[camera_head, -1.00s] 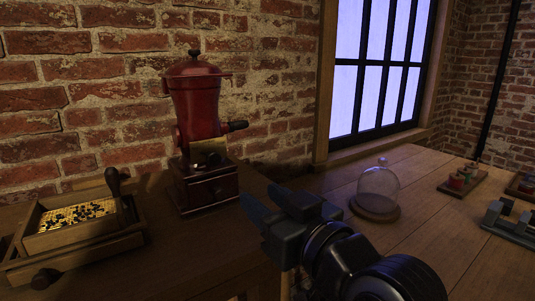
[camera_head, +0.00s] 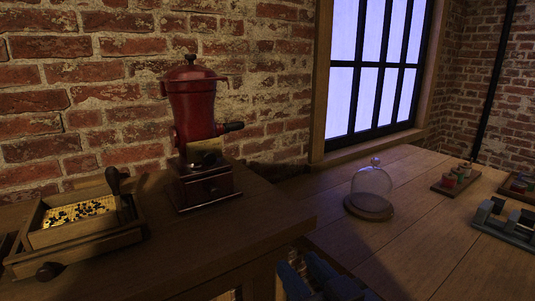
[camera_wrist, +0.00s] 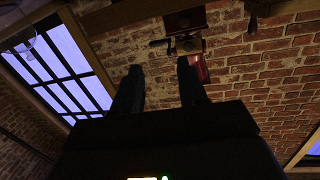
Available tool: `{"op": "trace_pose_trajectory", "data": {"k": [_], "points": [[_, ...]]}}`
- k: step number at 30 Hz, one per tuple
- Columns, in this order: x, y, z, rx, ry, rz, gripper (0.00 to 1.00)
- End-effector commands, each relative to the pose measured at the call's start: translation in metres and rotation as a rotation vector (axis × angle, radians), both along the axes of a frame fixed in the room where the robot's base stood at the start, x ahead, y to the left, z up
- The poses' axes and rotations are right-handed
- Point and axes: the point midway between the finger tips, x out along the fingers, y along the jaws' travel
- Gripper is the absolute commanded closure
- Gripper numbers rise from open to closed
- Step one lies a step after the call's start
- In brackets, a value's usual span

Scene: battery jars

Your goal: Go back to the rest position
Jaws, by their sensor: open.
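My gripper (camera_head: 312,278) is at the bottom edge of the head view, low in front of the tables, and is partly cut off by the frame. In the wrist view my gripper (camera_wrist: 158,75) shows its two dark fingers spread apart with nothing between them. Past the fingers, the wrist view shows the brick wall and, at the top, part of the red grinder (camera_wrist: 187,25), upside down. The picture there is tilted.
The red grinder (camera_head: 195,125) stands on the dark left table (camera_head: 240,232), beside a wooden box of speckled yellow grains (camera_head: 80,212). The lighter right table (camera_head: 400,245) holds a glass dome (camera_head: 371,187), a tray of small jars (camera_head: 455,180) and a grey fixture (camera_head: 508,225).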

Motion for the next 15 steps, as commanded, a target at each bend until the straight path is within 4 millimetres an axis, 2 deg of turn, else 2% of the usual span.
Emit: {"op": "trace_pose_trajectory", "data": {"k": [1, 6, 12, 15], "points": [[-0.012, -0.009, -0.013, 0.004, 0.02, -0.025, 0.58], [-0.059, -0.042, -0.052, 0.019, 0.067, -0.121, 0.58], [-0.122, -0.079, -0.083, 0.012, 0.11, -0.224, 0.58], [-0.156, -0.095, -0.092, 0.002, 0.128, -0.27, 0.58]]}}
